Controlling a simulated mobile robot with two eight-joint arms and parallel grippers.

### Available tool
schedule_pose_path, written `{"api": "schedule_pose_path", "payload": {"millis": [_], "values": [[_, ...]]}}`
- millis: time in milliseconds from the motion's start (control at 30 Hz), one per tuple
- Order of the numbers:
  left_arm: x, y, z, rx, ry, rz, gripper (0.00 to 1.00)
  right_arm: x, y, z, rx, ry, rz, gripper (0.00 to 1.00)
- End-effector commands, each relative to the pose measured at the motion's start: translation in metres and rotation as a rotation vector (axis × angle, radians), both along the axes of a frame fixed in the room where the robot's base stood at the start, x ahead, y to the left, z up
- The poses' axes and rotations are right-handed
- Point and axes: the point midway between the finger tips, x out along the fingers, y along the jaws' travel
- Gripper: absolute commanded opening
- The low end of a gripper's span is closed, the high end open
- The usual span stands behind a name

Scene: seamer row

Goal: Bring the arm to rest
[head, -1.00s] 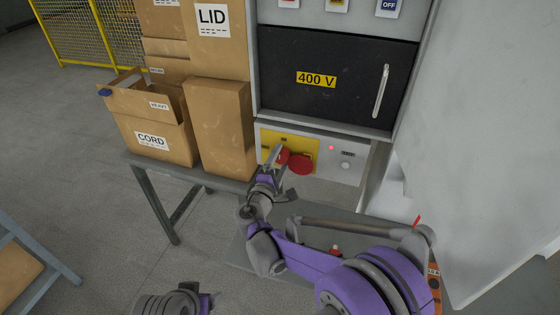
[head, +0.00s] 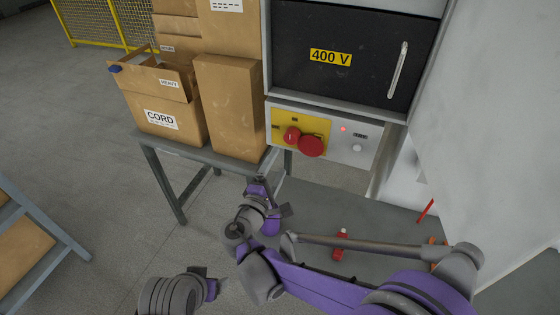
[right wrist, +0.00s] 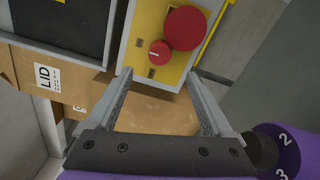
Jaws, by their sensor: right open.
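My right gripper (head: 271,194) is open and empty, in front of and below the yellow switch panel (head: 281,116). In the right wrist view its two fingers (right wrist: 158,74) are spread with nothing between them. A small red rotary switch (right wrist: 160,50) with a white mark and a larger red round part (right wrist: 185,28) lie beyond the fingertips, apart from them. Both also show in the head view, the switch (head: 292,134) left of the larger part (head: 311,146).
A grey cabinet with a black 400 V door (head: 345,62) stands above the panel. Cardboard boxes (head: 230,110) sit on a grey table (head: 215,155) to the left. A small red object (head: 340,240) lies beyond my right forearm. Open floor (head: 100,190) is at left.

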Motion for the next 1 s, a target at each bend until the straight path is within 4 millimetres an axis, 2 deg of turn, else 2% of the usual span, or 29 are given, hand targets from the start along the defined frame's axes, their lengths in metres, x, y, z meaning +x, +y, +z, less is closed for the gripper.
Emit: {"api": "schedule_pose_path", "payload": {"millis": [400, 500, 567, 667, 733, 800, 900, 1000], "values": [[0.0, 0.0, 0.0, 0.0, 0.0, 0.0, 0.74, 0.0, 0.0, 0.0, 0.0, 0.0, 0.0, 0.85], [0.0, 0.0, 0.0, 0.0, 0.0, 0.0, 0.74, -0.001, -0.01, -0.001, 0.02, 0.017, -0.015, 0.85], [0.0, 0.0, 0.0, 0.0, 0.0, 0.0, 0.74, -0.002, -0.027, -0.003, 0.058, 0.045, -0.04, 0.85], [0.0, 0.0, 0.0, 0.0, 0.0, 0.0, 0.74, -0.012, -0.073, -0.01, 0.177, 0.126, -0.114, 0.85], [0.0, 0.0, 0.0, 0.0, 0.0, 0.0, 0.74, -0.027, -0.113, -0.02, 0.297, 0.197, -0.186, 0.85], [0.0, 0.0, 0.0, 0.0, 0.0, 0.0, 0.74, -0.049, -0.149, -0.031, 0.434, 0.266, -0.262, 0.85], [0.0, 0.0, 0.0, 0.0, 0.0, 0.0, 0.74, -0.087, -0.189, -0.048, 0.639, 0.348, -0.369, 0.85], [0.0, 0.0, 0.0, 0.0, 0.0, 0.0, 0.74, -0.13, -0.215, -0.064, 0.854, 0.411, -0.472, 0.85]]}}
